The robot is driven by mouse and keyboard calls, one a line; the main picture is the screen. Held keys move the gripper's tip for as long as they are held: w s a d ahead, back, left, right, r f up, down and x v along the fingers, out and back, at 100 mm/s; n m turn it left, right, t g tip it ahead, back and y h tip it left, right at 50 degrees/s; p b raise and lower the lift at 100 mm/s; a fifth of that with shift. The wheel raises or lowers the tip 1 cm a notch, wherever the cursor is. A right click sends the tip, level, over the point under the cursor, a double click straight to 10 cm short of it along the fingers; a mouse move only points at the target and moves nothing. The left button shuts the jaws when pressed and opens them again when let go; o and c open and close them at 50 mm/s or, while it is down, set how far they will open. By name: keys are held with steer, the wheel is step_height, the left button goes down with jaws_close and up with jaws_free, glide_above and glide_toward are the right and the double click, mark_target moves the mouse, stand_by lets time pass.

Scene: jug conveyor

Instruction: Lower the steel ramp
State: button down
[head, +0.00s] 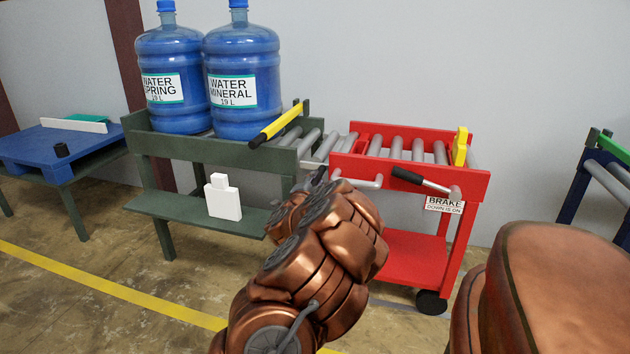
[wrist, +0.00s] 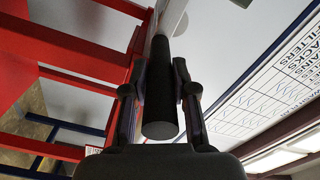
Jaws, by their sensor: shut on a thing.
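The steel ramp (head: 326,147) looks like the grey tilted rollers bridging the gap between the green bench and the red cart in the head view. A grey bar (head: 358,182) sticks out at the cart's near left side. My gripper (head: 318,179) is by the near side of this gap, mostly hidden behind my copper arm. In the wrist view my gripper (wrist: 160,105) is shut on a black round handle (wrist: 160,85), one finger on each side. I cannot tell how the handle joins the ramp.
The green bench (head: 181,208) carries two blue water jugs (head: 170,112) (head: 243,115) and a yellow bar (head: 282,121). The red cart (head: 415,262) has rollers, a yellow block (head: 460,146) and a black-gripped brake lever (head: 407,175). A blue-framed conveyor (head: 584,184) stands far right.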

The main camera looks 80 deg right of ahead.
steer(key=shift+w+f, duration=0.1)
steer(key=shift+f, duration=0.1)
steer(key=c, duration=1.3)
jaws_free()
steer(key=o, duration=0.4)
steer(key=shift+r, duration=0.1)
steer(key=shift+a, duration=0.15)
steer(key=shift+w+a, duration=0.15)
steer(key=shift+a, duration=1.7)
steer(key=shift+w+a, duration=0.1)
steer(key=shift+a, duration=1.7)
